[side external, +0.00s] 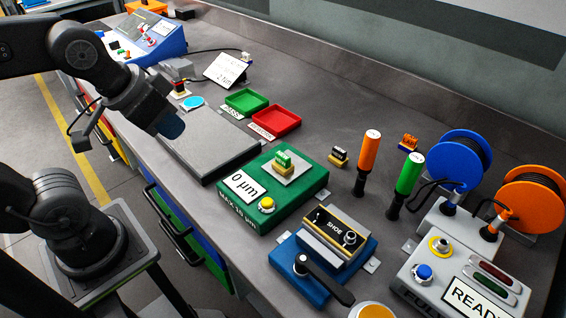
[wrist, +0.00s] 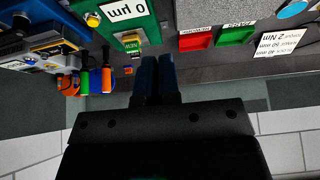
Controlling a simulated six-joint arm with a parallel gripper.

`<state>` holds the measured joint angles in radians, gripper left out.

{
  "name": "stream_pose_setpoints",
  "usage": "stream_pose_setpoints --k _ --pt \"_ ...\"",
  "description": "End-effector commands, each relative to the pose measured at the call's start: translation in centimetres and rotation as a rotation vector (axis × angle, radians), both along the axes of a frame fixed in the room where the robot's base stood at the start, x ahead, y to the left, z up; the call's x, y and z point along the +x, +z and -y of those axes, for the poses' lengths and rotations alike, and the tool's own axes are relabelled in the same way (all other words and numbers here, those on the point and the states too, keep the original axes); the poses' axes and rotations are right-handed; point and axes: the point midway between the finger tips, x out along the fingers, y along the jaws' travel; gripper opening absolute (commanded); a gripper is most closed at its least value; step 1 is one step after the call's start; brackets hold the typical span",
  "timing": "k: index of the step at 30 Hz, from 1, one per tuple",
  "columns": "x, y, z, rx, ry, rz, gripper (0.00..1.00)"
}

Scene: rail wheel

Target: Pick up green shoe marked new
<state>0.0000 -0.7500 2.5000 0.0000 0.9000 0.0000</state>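A small green shoe (side external: 284,159) with a yellow lower part and a pale label sits on the metal plate on top of the green gauge box (side external: 312,184). The label is too small to read. It also shows in the wrist view, as a green and yellow block (wrist: 132,42) left of my fingers. My gripper (side external: 171,126) is at the left in the side view, above the dark grey slab and well apart from the shoe. In the wrist view its two dark blue fingers (wrist: 158,62) lie close together with nothing between them.
The green box carries a 0 µm display (side external: 245,187) and a yellow button.

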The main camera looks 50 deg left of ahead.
Motion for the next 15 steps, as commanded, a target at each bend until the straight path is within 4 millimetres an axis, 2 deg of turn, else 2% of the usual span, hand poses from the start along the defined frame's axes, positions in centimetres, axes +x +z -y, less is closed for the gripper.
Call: stream_pose_setpoints --k 2,15 --pt "0.0 0.0 0.0 0.0 0.0 0.0 0.12" --pt "0.0 0.0 0.0 0.0 0.0 0.0 0.54"
